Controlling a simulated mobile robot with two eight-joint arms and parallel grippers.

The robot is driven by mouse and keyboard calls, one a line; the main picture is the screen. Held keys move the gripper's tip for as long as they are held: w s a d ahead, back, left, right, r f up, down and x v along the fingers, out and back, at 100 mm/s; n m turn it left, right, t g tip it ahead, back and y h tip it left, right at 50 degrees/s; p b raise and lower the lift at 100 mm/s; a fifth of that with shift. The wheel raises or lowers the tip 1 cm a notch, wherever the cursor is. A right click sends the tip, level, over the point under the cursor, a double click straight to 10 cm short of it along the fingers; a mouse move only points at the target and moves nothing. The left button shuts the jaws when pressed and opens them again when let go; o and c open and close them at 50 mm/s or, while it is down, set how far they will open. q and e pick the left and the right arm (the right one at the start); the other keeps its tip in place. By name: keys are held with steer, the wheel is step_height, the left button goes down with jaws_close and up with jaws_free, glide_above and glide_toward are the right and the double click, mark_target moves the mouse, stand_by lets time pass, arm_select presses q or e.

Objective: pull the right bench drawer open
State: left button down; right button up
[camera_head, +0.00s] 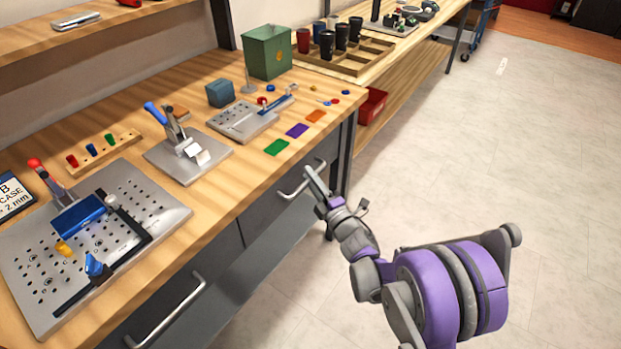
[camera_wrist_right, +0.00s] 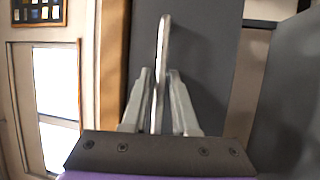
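The right bench drawer (camera_head: 262,212) is a dark grey front under the wooden bench top, and it looks closed. Its silver bar handle (camera_head: 292,189) is partly covered by my right gripper (camera_head: 312,175). In the right wrist view the handle (camera_wrist_right: 163,50) runs between the two grey fingers of the gripper (camera_wrist_right: 160,85). The fingers sit close on both sides and look shut on the bar; exact contact is hard to see. The left drawer handle (camera_head: 166,312) is free. My left gripper is not in view.
The bench top carries a perforated plate (camera_head: 40,285), a clamp fixture (camera_head: 205,160), a green box (camera_head: 267,52) and coloured tiles (camera_head: 297,130). A dark bench leg (camera_head: 346,150) stands just right of the drawer. The pale floor (camera_head: 540,170) in front is clear.

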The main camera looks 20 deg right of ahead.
jaws_close()
stand_by(1.5)
